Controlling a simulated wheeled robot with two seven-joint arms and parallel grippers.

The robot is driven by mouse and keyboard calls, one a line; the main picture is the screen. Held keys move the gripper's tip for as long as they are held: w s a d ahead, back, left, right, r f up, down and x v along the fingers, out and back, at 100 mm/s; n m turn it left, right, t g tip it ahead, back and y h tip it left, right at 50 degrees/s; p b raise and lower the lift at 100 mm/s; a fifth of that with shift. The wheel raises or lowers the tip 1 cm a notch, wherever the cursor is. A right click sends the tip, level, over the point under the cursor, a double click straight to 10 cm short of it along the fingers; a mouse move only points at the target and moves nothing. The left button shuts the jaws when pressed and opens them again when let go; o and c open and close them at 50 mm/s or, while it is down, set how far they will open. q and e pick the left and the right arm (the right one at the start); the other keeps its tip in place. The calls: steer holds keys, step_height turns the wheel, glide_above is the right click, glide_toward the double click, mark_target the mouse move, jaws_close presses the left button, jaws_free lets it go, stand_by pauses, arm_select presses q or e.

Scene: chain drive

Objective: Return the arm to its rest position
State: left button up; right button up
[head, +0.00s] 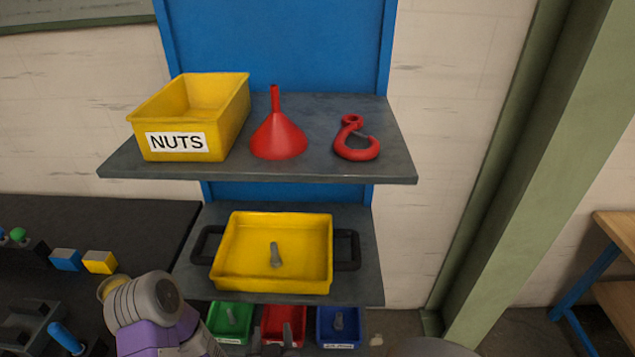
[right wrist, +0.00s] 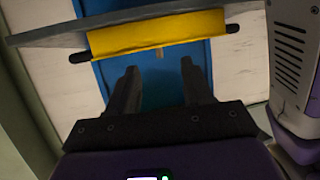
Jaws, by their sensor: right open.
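My right gripper (head: 271,343) is low at the bottom edge of the head view, in front of the small bins, with only its finger tips partly showing. In the right wrist view its two dark fingers (right wrist: 158,88) are spread apart with nothing between them. My left gripper cannot be made out. A purple and grey part of my arm shows at the lower left of the head view.
The yellow tray with a grey bolt (head: 275,255) is below. Green (head: 230,322), red (head: 270,325) and blue (head: 338,325) bins are lowest. A green post (head: 530,170) stands right.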

steer(key=w+d+f+m+g, duration=0.1)
steer(key=w+d+f+g, duration=0.3)
steer(key=f, duration=0.5)
steer(key=w+d+f+m+g, duration=0.1)
steer(key=d+f+g, duration=0.1)
steer(key=d+f, duration=0.55)
steer(key=s+d+f+m+g+y, duration=0.1)
steer(key=s+d+f+g, duration=0.2)
steer(key=s+f, duration=0.2)
steer(key=s+d+f+m+g, duration=0.1)
steer(key=s+d+f+g, duration=0.3)
steer(key=f, duration=0.5)
steer(key=shift+s+f+y, duration=0.15)
steer(key=shift+s+y, duration=0.25)
steer(key=shift+s, duration=0.75)
